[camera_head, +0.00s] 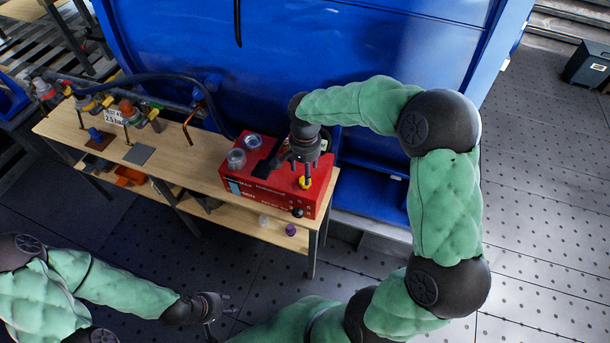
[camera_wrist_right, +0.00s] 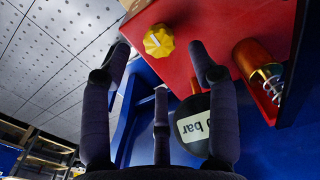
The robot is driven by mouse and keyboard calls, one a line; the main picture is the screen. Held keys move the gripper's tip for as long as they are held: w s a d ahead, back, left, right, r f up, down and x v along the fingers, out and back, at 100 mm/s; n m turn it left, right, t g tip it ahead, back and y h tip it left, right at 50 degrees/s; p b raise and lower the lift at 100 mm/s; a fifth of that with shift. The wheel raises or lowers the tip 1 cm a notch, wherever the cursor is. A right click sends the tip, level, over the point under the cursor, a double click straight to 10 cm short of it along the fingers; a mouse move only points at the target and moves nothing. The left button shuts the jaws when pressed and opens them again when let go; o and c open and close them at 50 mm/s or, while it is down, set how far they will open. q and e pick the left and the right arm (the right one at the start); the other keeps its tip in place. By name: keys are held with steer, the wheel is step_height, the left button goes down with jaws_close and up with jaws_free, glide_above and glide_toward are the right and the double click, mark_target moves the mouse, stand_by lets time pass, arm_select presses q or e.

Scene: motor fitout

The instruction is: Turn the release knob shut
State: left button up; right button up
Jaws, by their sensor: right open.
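The yellow scalloped knob (camera_head: 305,182) is on the red box (camera_head: 245,193) on the bench. In the right wrist view the knob (camera_wrist_right: 158,41) shows a pale mark across its face. My right gripper (camera_head: 303,172) is above the red box, close to the knob. In the wrist view its dark fingers (camera_wrist_right: 159,62) are spread, with the knob between and beyond the two upper tips and no clear contact. My left gripper (camera_head: 228,304) is open and empty at the lower left, away from the bench.
A black-rimmed gauge reading "bar" (camera_wrist_right: 203,128) and a brass part with a spring (camera_wrist_right: 258,68) are near the right fingers. A blue tank (camera_head: 300,55) stands behind. Hose fittings (camera_head: 130,110) occupy the bench's left.

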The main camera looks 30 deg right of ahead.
step_height(320, 180, up, 7)
stand_by(0.3)
stand_by(0.5)
